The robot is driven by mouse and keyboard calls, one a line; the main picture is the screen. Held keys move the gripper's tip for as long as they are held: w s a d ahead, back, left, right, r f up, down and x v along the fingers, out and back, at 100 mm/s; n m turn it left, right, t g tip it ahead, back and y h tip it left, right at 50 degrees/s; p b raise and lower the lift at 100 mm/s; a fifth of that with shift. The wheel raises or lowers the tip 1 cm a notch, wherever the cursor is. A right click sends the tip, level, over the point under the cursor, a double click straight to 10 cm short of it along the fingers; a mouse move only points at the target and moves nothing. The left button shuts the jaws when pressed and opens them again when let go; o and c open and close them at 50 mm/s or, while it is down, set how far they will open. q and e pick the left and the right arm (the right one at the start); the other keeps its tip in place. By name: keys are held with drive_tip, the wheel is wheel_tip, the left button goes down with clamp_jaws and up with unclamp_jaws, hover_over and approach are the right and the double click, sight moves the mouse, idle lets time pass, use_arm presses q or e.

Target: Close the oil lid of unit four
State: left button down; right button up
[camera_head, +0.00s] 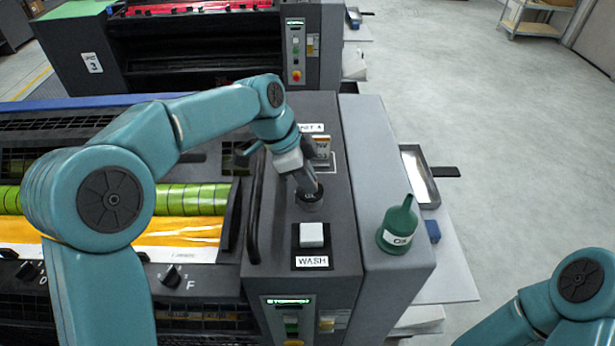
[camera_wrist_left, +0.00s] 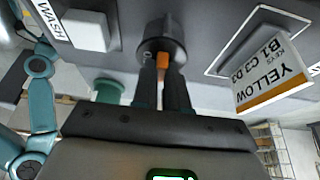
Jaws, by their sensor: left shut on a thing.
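The oil lid (camera_head: 309,200) is a dark round cap on the top of the press unit, behind the white WASH button. In the left wrist view the dark round lid (camera_wrist_left: 162,32) shows at the top centre, with a small orange part between the fingers. My left gripper (camera_head: 311,187) reaches down on it from above and is shut on it; its two dark fingers (camera_wrist_left: 163,84) meet the lid in the wrist view. The fingers hide part of the lid, and I cannot tell how far it is seated. My right arm enters at the lower right; its gripper is out of view.
The WASH button (camera_head: 312,235) is just in front of the lid. A green oil can (camera_head: 399,229) stands on the grey side cover to the right.

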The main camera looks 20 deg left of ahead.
use_arm(q)
drive_tip(key=c, duration=1.2)
unclamp_jaws()
drive_tip(key=shift+o, duration=0.2)
drive_tip(key=shift+r, duration=0.1)
drive_tip(key=shift+a+r, duration=0.2)
drive_tip(key=shift+r, duration=0.15)
drive_tip(key=p+v, duration=0.1)
drive_tip(key=v, duration=1.4)
drive_tip(key=shift+a+r, duration=0.15)
drive_tip(key=shift+r, duration=0.05)
drive_tip(key=shift+s, duration=0.2)
